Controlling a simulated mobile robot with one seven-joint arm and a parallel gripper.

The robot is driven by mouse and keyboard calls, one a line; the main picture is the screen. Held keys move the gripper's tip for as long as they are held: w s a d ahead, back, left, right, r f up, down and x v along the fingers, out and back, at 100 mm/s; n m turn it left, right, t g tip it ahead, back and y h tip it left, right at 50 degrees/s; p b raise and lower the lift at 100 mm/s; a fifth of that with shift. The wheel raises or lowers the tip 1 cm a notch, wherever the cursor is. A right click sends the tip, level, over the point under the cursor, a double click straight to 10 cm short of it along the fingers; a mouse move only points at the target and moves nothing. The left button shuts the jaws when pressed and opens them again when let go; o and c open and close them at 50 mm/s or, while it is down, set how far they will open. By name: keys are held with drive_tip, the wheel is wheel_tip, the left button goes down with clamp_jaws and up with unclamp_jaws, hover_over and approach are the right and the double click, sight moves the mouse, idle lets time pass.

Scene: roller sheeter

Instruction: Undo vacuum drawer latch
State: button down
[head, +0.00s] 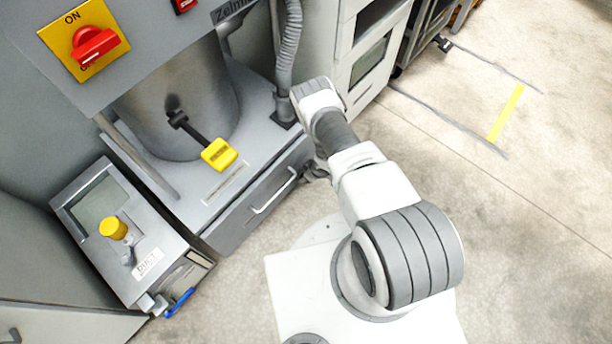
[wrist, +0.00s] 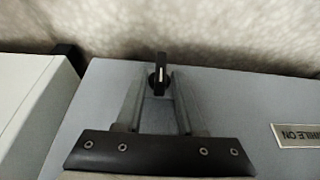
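The latch (wrist: 159,76) is a small black turn knob with a white line, near the top edge of a grey panel in the wrist view. My gripper (wrist: 160,88) is open, with one finger on each side of the latch in the picture. A gap shows between the fingers; whether either touches the knob I cannot tell. In the head view the grey drawer (head: 240,222) has a bar handle (head: 274,192) on its front. My gripper (head: 314,173) is at the drawer's right end, small and partly hidden by my arm. The latch is hidden there.
A yellow-handled lever (head: 219,154) stands above the drawer. A grey box with a yellow knob (head: 113,228) and a blue valve handle (head: 180,302) is at left. A ribbed hose (head: 288,45) runs down behind my wrist.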

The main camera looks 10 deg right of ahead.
drive_tip(key=shift+w+d+g+y, duration=0.2)
drive_tip(key=shift+g+y, duration=0.3)
drive_tip(key=shift+y, duration=0.4)
drive_tip(key=shift+m, duration=0.3)
drive_tip(key=shift+w+d+f+g+y, duration=0.1)
drive_tip(key=shift+g+y, duration=0.6)
drive_tip(key=shift+y, duration=0.1)
drive_tip(key=shift+d+m+g+y, duration=0.1)
drive_tip(key=shift+m+g+y, duration=0.25)
drive_tip(key=shift+y, duration=0.35)
drive_tip(key=c, duration=0.9)
unclamp_jaws()
drive_tip(key=shift+o, duration=0.2)
drive_tip(key=p+v, duration=0.5)
drive_tip(key=v, duration=1.2)
